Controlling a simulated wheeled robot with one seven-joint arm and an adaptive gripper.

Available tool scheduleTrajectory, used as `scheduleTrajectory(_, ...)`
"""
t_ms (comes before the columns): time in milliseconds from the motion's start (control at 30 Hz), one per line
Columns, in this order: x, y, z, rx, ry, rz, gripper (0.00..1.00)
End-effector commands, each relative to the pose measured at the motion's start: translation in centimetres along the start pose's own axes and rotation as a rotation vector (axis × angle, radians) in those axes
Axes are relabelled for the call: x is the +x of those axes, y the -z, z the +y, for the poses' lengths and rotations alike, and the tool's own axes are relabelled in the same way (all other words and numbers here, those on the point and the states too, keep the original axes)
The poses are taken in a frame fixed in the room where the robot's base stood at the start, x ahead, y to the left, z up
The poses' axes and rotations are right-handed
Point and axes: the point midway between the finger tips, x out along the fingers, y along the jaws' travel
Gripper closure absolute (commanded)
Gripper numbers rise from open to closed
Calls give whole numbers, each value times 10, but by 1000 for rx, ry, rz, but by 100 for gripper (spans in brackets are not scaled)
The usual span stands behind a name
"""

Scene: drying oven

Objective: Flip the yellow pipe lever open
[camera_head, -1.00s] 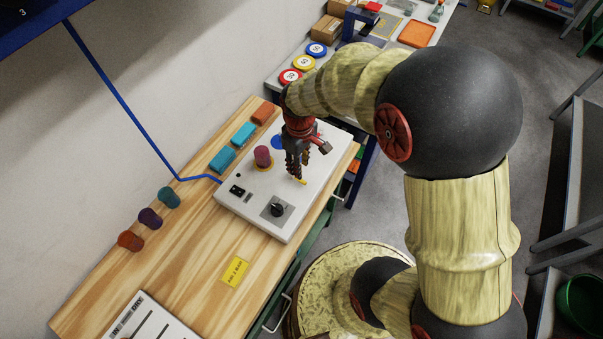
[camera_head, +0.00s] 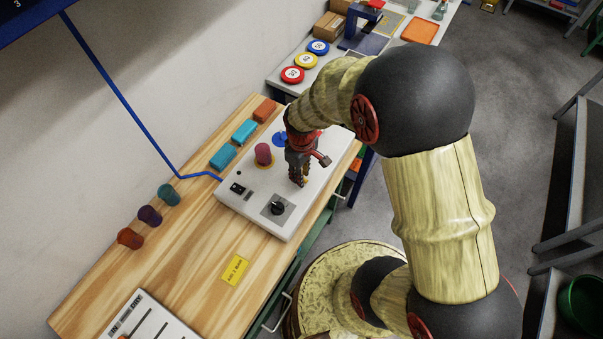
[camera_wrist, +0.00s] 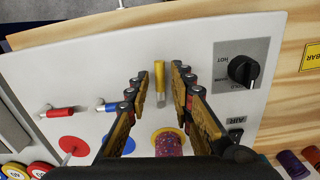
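The yellow pipe lever (camera_wrist: 159,75) shows in the wrist view as a short yellow handle with a grey metal end, on the white panel (camera_wrist: 205,60). My gripper (camera_wrist: 158,82) is open, with one finger on each side of the lever. A narrow gap shows between each finger and the lever, so neither is seen touching it. In the head view my gripper (camera_head: 299,181) points down at the panel (camera_head: 240,205), and its fingers mostly hide the lever.
Red (camera_wrist: 60,112) and blue (camera_wrist: 108,107) levers lie left in the wrist view. A black HOT knob (camera_wrist: 242,70) and an AIR switch (camera_wrist: 236,133) are on the right. A pinkish cylinder (camera_head: 262,154) stands up from the panel beside my gripper. Coloured cups (camera_head: 150,215) stand on the wooden bench.

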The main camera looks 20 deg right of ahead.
Motion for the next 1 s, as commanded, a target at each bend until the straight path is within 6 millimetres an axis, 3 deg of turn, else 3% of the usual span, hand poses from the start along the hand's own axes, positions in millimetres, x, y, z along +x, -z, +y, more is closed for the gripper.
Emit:
scheduleTrajectory(367,0,0,0,0,0,0,100)
scheduleTrajectory(1000,0,0,4,-109,0,0,100)
